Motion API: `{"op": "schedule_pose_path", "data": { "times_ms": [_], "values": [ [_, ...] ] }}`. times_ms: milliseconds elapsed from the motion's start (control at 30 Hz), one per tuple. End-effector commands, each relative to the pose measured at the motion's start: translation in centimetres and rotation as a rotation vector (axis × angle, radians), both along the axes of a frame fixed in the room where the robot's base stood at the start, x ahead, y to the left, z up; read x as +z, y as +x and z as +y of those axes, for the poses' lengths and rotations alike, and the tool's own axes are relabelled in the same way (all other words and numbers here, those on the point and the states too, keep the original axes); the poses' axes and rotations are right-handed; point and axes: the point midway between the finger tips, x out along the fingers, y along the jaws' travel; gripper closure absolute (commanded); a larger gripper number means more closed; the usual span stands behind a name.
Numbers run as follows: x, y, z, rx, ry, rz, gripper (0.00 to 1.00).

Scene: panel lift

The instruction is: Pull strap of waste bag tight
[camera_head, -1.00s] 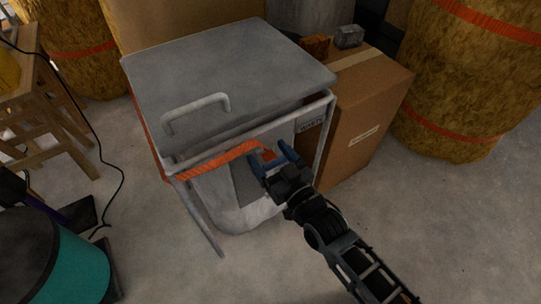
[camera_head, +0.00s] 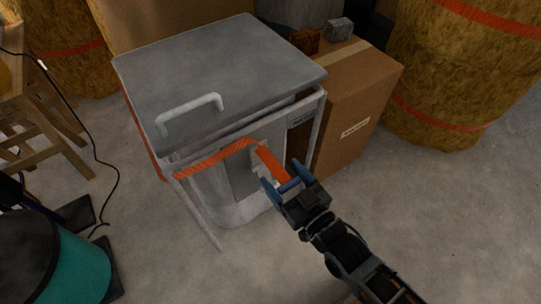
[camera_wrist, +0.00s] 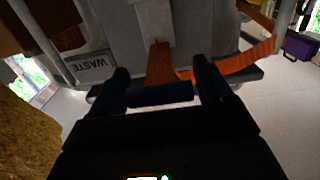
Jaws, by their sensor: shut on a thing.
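The waste bag (camera_head: 225,195) is pale grey and hangs in a metal frame under a grey lid. Its orange strap (camera_head: 215,159) runs along the front of the frame, and its tail (camera_head: 268,160) stretches out to my gripper (camera_head: 285,184). My gripper is shut on a dark blue bar (camera_wrist: 160,95) at the strap's end, in front of the bag. In the wrist view the bar spans between my two fingers, and the orange tail (camera_wrist: 160,63) runs from it up to a pale piece on the bag.
The lid (camera_head: 215,75) has a pale handle (camera_head: 190,113). A cardboard box (camera_head: 355,110) stands close on the right. Yellow-brown bales stand behind, a teal bin (camera_head: 75,260) at the lower left. The floor on the right is clear.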

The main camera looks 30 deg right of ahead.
Motion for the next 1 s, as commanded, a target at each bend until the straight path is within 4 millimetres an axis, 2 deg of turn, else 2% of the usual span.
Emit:
{"op": "schedule_pose_path", "data": {
  "times_ms": [33,200,500,533,733,1000],
  "values": [
    [0.0,-1.3,0.0,0.0,0.0,0.006,0.76],
    [-0.1,-2.9,0.0,0.0,0.001,0.004,0.76],
    [-0.1,-3.0,0.0,0.0,0.001,0.003,0.76],
    [-0.1,-3.0,0.0,0.0,0.001,0.003,0.2],
    [-0.1,-2.9,0.0,0.0,0.001,0.002,0.01],
    [-0.1,-3.0,0.0,0.0,0.0,0.002,0.0]
  ]
}}
